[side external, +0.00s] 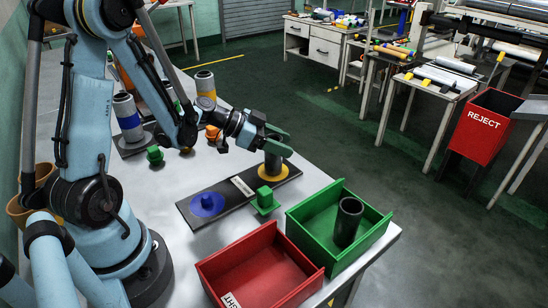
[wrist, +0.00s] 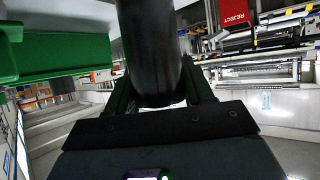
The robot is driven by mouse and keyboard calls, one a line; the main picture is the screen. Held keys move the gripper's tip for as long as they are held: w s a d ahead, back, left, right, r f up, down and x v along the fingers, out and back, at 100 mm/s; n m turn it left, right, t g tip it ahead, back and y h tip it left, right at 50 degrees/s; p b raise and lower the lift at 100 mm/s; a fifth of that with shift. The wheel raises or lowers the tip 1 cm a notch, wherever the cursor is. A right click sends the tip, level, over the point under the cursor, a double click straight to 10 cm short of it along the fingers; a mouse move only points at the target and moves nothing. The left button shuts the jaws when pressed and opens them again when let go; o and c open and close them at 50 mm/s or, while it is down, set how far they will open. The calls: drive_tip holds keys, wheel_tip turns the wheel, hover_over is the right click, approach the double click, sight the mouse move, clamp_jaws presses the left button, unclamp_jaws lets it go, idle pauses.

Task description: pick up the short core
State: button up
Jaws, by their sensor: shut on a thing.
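My gripper (side external: 280,142) is shut around a dark cylindrical core (side external: 273,163), which stands upright at the yellow disc (side external: 273,176) on the black board's right end. I cannot tell whether its foot touches the disc. In the wrist view the core (wrist: 152,50) fills the space between the fingers of my gripper (wrist: 160,92); its far end is out of frame. A taller-looking black core (side external: 348,220) leans inside the green bin (side external: 312,238). The board's blue disc (side external: 207,204) is bare, with a white label (side external: 242,186) between the discs.
A red bin (side external: 240,258) sits beside the green bin near the table's front. A small green block (side external: 265,201) stands close to the board. Blue-banded (side external: 127,117) and yellow-banded (side external: 205,85) cylinders stand farther back. A red reject bin (side external: 486,125) is beyond the table.

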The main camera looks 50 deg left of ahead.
drive_tip(key=shift+r, duration=0.85)
drive_tip(key=r, duration=0.1)
drive_tip(key=d+r, duration=0.1)
drive_tip(key=shift+s+r, duration=0.2)
drive_tip(key=shift+r, duration=0.15)
drive_tip(key=s+d+r, duration=0.4)
drive_tip(key=d+r, duration=0.2)
drive_tip(key=d, duration=0.4)
drive_tip(key=a+r+n+t+y, duration=0.2)
drive_tip(key=a+r+n+y, duration=0.3)
drive_tip(key=n+y, duration=0.1)
drive_tip(key=shift+w+r+n+y, duration=0.3)
drive_tip(key=shift+w+n+y, duration=0.1)
drive_tip(key=shift+w, duration=0.05)
drive_tip(key=shift+d+f, duration=0.1)
